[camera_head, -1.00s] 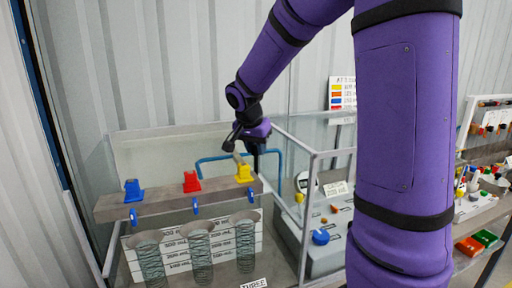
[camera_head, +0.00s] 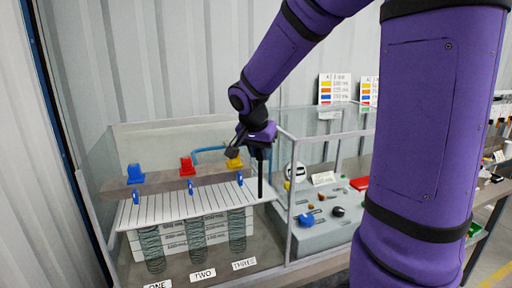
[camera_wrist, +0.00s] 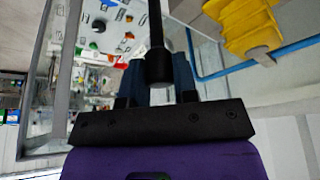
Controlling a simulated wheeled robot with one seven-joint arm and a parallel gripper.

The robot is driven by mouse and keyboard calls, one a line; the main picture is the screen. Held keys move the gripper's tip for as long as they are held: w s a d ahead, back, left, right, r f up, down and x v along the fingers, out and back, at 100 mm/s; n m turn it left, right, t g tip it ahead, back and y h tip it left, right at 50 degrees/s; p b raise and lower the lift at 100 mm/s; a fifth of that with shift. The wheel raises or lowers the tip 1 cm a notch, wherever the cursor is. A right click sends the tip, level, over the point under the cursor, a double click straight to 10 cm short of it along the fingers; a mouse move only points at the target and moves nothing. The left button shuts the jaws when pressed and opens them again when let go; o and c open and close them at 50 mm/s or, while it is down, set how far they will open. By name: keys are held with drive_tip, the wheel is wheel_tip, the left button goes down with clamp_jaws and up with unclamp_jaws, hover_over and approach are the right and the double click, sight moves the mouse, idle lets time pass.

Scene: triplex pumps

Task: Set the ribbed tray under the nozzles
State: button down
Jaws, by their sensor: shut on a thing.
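The white ribbed tray (camera_head: 185,209) lies roughly level below the shelf, under the three blue nozzles (camera_head: 190,187), and covers the tops of the coiled cylinders (camera_head: 196,236). Whether it rests on them I cannot tell. My gripper (camera_head: 259,146) is above the tray's right end, beside the yellow pump. It is shut on a black upright rod (camera_head: 260,178) that reaches down to the tray's right end. The wrist view shows the rod (camera_wrist: 156,60) between my fingers (camera_wrist: 158,80); the tray is not clear there.
Blue (camera_head: 136,174), red (camera_head: 187,166) and yellow (camera_head: 234,161) pumps stand on the grey shelf (camera_head: 160,181). A blue pipe (camera_head: 208,149) runs behind. Clear panels and a grey frame post (camera_head: 293,190) stand close right of my gripper. A grey block with knobs (camera_head: 335,226) lies beyond.

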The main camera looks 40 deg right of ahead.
drive_tip(key=shift+s+a, duration=0.2)
drive_tip(key=shift+s, duration=0.5)
drive_tip(key=shift+s+a, duration=0.2)
drive_tip(key=shift+s, duration=0.45)
drive_tip(key=c, duration=0.9)
unclamp_jaws()
drive_tip(key=shift+s, duration=0.15)
drive_tip(key=shift+r, duration=0.1)
drive_tip(key=v, duration=1)
drive_tip(key=shift+a+r, duration=0.25)
